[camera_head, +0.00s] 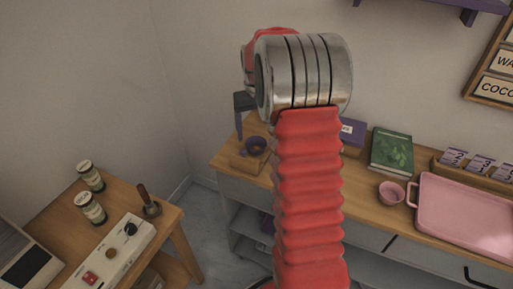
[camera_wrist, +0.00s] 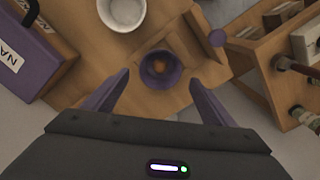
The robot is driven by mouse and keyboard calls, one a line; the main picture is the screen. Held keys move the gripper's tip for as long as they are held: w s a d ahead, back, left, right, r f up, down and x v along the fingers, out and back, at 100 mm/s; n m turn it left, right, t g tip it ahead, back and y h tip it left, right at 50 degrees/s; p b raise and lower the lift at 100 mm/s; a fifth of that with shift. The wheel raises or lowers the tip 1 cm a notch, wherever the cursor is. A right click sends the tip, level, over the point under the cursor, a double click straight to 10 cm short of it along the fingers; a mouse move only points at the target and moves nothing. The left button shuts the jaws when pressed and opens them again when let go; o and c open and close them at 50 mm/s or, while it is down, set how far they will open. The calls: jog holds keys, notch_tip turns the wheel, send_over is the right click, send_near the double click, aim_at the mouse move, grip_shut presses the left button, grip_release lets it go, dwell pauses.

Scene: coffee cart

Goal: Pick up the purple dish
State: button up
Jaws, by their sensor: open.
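The purple dish (camera_head: 256,145) is a small round bowl on a wooden stand (camera_head: 245,162) at the left end of the long counter. In the wrist view the dish (camera_wrist: 160,80) shows from above, with something orange-brown in its middle. My gripper (camera_wrist: 160,76) is open, its two purple fingers pointing toward the dish, one to either side in the picture. I cannot tell how far above the dish they are. In the head view my red arm hides much of the gripper; its dark body and one purple finger show just left of the dish.
A white bowl (camera_wrist: 122,12) and a purple box (camera_wrist: 38,55) with a black handle are near the dish. A pink cup (camera_head: 391,193), a green book (camera_head: 391,150) and a pink tray (camera_head: 468,215) are farther right. A side table (camera_head: 60,225) holds jars.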

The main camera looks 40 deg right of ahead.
aim_at(256, 140)
jog(key=shift+f, duration=2.6)
jog(key=c, duration=1.2)
jog(key=shift+o, duration=0.2)
notch_tip(256, 140, up, 10)
